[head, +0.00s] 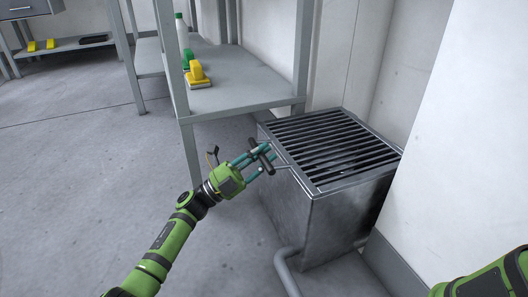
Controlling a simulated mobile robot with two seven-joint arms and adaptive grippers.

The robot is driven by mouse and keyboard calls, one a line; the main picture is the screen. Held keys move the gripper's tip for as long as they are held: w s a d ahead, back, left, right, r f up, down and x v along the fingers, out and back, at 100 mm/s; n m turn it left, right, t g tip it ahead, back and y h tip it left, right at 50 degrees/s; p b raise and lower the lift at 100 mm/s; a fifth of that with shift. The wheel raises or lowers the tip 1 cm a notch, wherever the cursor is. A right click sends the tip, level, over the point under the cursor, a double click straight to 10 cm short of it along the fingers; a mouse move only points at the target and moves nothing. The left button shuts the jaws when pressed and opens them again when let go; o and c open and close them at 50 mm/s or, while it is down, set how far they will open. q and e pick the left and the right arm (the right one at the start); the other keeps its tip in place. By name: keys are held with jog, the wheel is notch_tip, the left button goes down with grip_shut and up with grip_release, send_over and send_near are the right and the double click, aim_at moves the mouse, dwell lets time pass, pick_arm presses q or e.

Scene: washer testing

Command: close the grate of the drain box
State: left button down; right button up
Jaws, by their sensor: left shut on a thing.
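The drain box (335,228) is a dark grey metal box standing on the floor against the wall, right of centre. Its slatted grate (328,146) lies across the top and looks flat, flush with the rim as far as I can tell. A dark bar handle (266,164) sticks out at the grate's left side. My left gripper (263,160) reaches in from the lower left and is shut on this handle, its teal fingers around the bar. My right gripper is out of the picture; only part of my right arm shows at the lower right.
A grey metal shelf (240,95) stands just behind and left of the box, carrying a yellow brush (196,76) and a green-and-white bottle (182,33). A pipe (284,268) runs from the box's base. A wall closes the right side. The floor at left is clear.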

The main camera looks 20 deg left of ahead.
pick_arm(q)
jog(key=shift+d+f, duration=0.1)
jog(key=shift+f, duration=0.2)
jog(key=c, duration=1)
grip_release()
jog(key=v, duration=1.2)
jog(key=shift+r, duration=0.1)
